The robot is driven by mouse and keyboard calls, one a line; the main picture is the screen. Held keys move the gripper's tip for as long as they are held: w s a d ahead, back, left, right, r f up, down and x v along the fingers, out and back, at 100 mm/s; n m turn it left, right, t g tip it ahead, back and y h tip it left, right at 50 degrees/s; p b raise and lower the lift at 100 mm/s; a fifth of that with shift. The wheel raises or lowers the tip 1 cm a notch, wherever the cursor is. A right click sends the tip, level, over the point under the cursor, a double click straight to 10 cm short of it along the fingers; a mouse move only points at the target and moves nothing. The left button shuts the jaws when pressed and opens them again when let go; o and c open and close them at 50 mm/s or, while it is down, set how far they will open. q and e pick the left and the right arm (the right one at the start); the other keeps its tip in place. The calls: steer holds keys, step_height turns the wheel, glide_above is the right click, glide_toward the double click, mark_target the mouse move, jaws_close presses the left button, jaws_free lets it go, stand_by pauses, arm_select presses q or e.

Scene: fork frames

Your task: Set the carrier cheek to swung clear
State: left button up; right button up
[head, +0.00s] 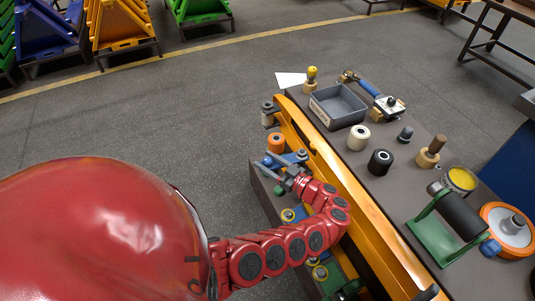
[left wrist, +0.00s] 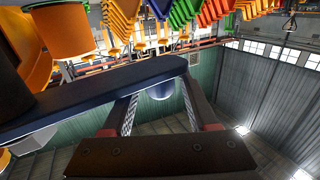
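The carrier cheek seems to be the blue bar (head: 296,158) on the near side of the orange frame (head: 335,180), beside an orange roller (head: 276,142). I cannot tell whether the fingers touch the bar. My right gripper is not in view.
The dark bench holds a grey tray (head: 338,106), a hammer (head: 362,83), a white roller (head: 358,137), a black roller (head: 380,162), a green bracket (head: 440,232) and an orange wheel (head: 508,230).

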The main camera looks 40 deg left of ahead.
arm_select(q)
steer(key=shift+o, duration=0.4)
steer(key=shift+r, duration=0.1)
steer(key=shift+r+p, duration=0.35)
step_height(320, 180, up, 3)
steer(key=p, duration=0.2)
steer(key=shift+r+p, duration=0.15)
steer(key=shift+p, duration=0.15)
steer(key=s+d+p, duration=0.4)
steer(key=s+d, duration=0.4)
steer(key=s, duration=0.5)
steer(key=shift+s+d+r, duration=0.2)
steer(key=shift+s+r, duration=0.15)
steer(key=shift+r, duration=0.05)
